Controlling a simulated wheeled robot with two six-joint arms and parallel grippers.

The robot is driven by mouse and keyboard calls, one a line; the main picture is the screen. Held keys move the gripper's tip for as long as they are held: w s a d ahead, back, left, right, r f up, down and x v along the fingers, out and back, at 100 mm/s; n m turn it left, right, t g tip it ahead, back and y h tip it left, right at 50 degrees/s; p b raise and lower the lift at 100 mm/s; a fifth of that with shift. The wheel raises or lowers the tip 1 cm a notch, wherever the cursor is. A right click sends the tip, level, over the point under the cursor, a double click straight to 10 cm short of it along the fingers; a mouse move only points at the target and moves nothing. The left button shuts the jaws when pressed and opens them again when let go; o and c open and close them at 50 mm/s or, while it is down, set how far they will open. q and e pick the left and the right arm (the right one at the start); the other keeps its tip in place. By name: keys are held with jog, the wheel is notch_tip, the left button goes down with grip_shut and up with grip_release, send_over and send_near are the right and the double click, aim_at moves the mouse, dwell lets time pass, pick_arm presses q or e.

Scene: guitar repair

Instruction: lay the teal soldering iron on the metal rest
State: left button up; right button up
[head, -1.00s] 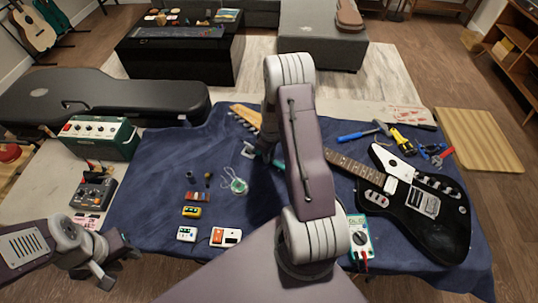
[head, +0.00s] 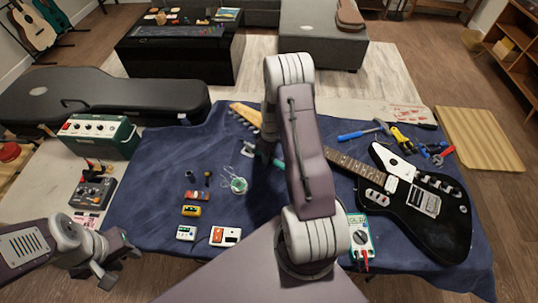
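A short teal piece (head: 279,164), which looks like part of the soldering iron, shows beside my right forearm over the blue cloth. The rest of it is hidden behind that arm. My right gripper (head: 250,150) is mostly covered by my own arm, with only a grey part showing at its left. I cannot tell whether it holds the iron. My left gripper (head: 110,268) hangs at the lower left by the table's front edge, with its fingers apart and empty. I cannot pick out the metal rest with certainty; small dark metal pieces (head: 208,178) stand on the cloth left of centre.
A coil of pale wire (head: 238,185) lies on the blue cloth (head: 160,215). Several small pedals and meters stand at the front. A black guitar (head: 430,215) and hand tools fill the right side. A control box (head: 92,193) and green amplifier (head: 98,136) stand left.

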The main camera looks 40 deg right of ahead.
jog(key=shift+o, duration=0.7)
notch_tip(320, 180, up, 9)
jog(key=shift+s, duration=0.25)
jog(key=shift+d, duration=0.1)
